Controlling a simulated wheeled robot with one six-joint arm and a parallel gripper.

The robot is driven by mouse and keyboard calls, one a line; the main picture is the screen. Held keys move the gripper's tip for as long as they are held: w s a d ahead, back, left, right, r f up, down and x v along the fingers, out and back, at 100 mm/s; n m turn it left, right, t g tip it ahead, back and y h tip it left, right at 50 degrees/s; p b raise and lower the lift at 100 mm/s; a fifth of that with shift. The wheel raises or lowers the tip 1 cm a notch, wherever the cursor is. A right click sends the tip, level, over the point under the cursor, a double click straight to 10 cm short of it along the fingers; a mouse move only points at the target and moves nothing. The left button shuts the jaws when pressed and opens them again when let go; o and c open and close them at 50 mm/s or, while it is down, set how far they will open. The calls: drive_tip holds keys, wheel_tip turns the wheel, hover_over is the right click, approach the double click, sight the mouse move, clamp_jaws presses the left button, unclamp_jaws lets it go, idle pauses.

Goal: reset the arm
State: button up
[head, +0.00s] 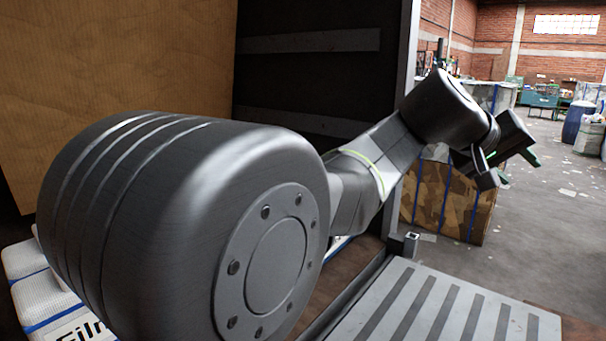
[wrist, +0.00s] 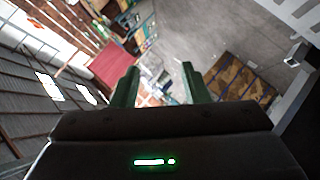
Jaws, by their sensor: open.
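My gripper (head: 508,170) is at the right of the head view, at the end of my arm, which reaches out to the right. In the wrist view its two green fingers (wrist: 160,85) stand apart with nothing between them. The gripper is open and empty. It is held up in the air, clear of the floor, and no object touches it in view. My large round arm joint fills the lower left of the head view and hides much of what lies behind it.
A brown patterned bale with blue straps (head: 450,205) stands below and behind my gripper. A slotted grey panel (head: 430,310) lies at the bottom right. White bundles (head: 45,300) sit at lower left, partly hidden. A dark wall (head: 300,80) stands behind. Open floor (head: 555,215) lies at right.

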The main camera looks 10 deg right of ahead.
drive_tip(key=shift+n+g+h, duration=0.3)
drive_tip(key=shift+w+a+r, duration=0.65)
drive_tip(key=shift+w+a, duration=0.1)
drive_tip(key=shift+w, duration=0.05)
drive_tip(key=shift+w+a+r, duration=0.6)
drive_tip(key=shift+w+a, duration=0.1)
drive_tip(key=shift+w, duration=0.1)
drive_tip(key=shift+a+f, duration=0.1)
